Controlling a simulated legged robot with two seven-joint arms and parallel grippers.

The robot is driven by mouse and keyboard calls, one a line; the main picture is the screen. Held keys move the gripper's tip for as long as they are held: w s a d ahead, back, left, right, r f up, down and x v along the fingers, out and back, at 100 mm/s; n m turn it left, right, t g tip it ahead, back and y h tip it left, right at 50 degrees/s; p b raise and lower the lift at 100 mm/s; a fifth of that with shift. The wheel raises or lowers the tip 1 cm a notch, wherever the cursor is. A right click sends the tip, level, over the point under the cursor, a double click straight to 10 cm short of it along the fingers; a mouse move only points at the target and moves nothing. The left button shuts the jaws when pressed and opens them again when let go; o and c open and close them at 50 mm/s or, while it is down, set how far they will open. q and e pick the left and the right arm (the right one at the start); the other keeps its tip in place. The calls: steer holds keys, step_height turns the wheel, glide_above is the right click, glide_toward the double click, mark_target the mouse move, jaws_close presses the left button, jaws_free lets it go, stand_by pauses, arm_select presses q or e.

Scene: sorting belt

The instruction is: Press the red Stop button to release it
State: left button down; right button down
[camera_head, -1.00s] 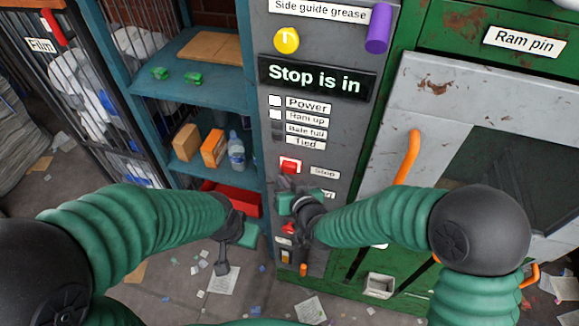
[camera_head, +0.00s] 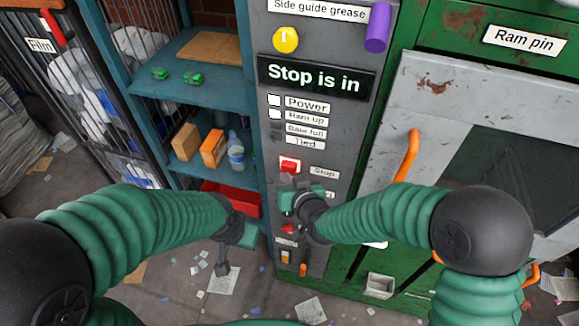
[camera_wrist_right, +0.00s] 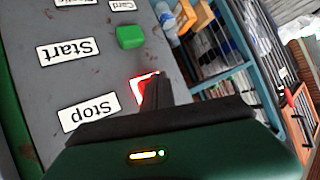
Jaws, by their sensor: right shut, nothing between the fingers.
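The red Stop button (camera_head: 290,165) sits on the grey control panel, left of its "Stop" label (camera_head: 324,173). My right gripper (camera_head: 284,182) is shut and empty, just below the button in the head view. In the right wrist view the closed fingers (camera_wrist_right: 153,88) cover part of the lit red button (camera_wrist_right: 144,84); I cannot tell whether they touch it. The display (camera_head: 315,79) above reads "Stop is in". My left gripper (camera_head: 222,268) hangs low in front of the shelf, away from the panel; its fingers are too small to judge.
A green button (camera_wrist_right: 130,37) by the "Start" label is close to the Stop button. Another red control (camera_head: 288,228) is lower on the panel. An orange handle (camera_head: 407,156) juts out at the right. A teal shelf (camera_head: 190,85) stands at the left.

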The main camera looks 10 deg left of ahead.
steer(key=shift+w, duration=0.6)
stand_by(0.3)
steer(key=shift+s, duration=0.1)
steer(key=shift+s, duration=1.05)
steer(key=s+b, duration=0.1)
steer(key=s, duration=0.5)
steer(key=shift+a, duration=0.15)
